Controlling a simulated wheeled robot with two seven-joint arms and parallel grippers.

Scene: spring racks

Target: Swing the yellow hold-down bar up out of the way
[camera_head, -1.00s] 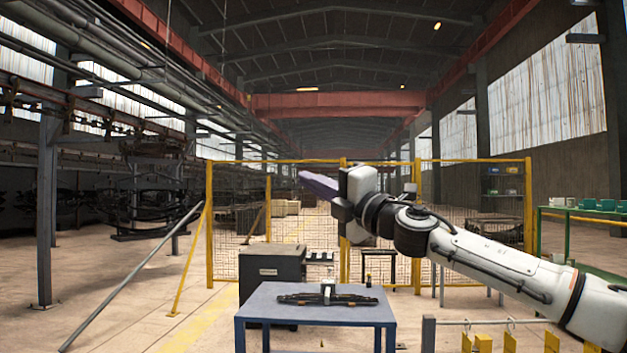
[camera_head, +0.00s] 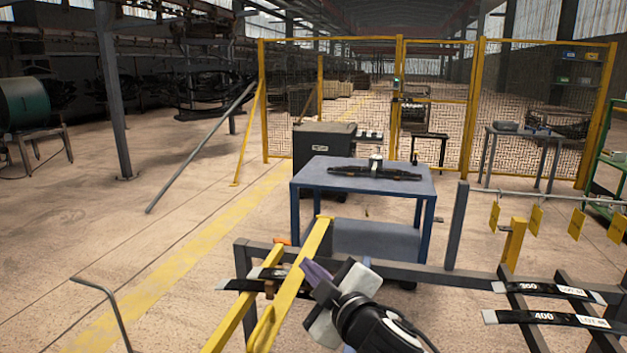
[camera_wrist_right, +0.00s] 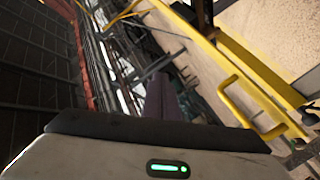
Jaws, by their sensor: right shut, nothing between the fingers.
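The yellow hold-down bar (camera_head: 290,288) slants over the left part of the dark rack (camera_head: 391,267) in the head view, its raised end up and to the right. A yellow loop handle (camera_head: 262,330) is on its near part. In the right wrist view the handle (camera_wrist_right: 236,98) shows right of my fingers. My right gripper (camera_head: 314,271) is shut and empty, its purple fingers just right of the bar in the head view. They also show in the right wrist view (camera_wrist_right: 161,98). I cannot tell whether they touch the bar. My left gripper is not in view.
A second yellow bar (camera_head: 236,310) runs to the left. Black springs (camera_head: 547,317) lie on the rack's right part, below hanging yellow tags (camera_head: 535,220). A blue table (camera_head: 310,178) holding a dark spring assembly stands behind. Open floor lies left.

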